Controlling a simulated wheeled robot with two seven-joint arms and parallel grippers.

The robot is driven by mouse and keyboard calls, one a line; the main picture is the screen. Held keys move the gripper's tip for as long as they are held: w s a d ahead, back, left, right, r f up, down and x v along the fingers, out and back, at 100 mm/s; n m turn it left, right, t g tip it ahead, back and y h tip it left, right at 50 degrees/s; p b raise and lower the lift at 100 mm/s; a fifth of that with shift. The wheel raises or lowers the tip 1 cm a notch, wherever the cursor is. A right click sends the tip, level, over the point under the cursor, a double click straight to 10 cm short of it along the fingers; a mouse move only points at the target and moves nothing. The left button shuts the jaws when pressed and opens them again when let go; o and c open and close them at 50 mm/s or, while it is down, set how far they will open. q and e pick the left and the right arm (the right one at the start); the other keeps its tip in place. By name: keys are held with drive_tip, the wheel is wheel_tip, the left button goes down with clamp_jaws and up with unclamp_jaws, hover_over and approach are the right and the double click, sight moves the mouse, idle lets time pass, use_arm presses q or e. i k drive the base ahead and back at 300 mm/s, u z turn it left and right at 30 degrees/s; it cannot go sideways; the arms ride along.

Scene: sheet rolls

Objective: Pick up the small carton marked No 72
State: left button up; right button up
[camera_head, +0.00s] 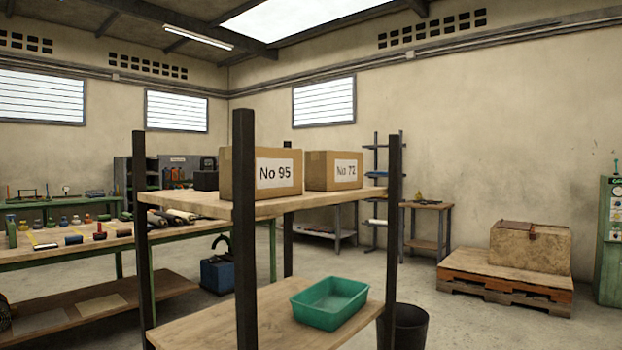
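The small carton marked No 72 (320,182) is a brown cardboard box with a white label. It stands upright on the upper wooden shelf (345,196) of a dark-posted rack, towards the right. A second brown carton marked No 95 (276,191) stands to its left and looks nearer. A dark front post (244,230) rises in front of that carton's left part. A slim gap or slight overlap lies between the two cartons; I cannot tell whether they touch. Neither of my grippers is in view.
A green tray (330,320) sits on the rack's lower shelf (230,327). A right post (393,220) stands beside the carton's shelf. A long workbench (60,252) with tools is at left. A dark bin (410,327) and a pallet (505,283) stand at right.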

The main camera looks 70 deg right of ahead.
sight(325, 170)
drive_tip(key=z, duration=4.3)
drive_tip(key=i, duration=1.85)
drive_tip(key=u, duration=3.25)
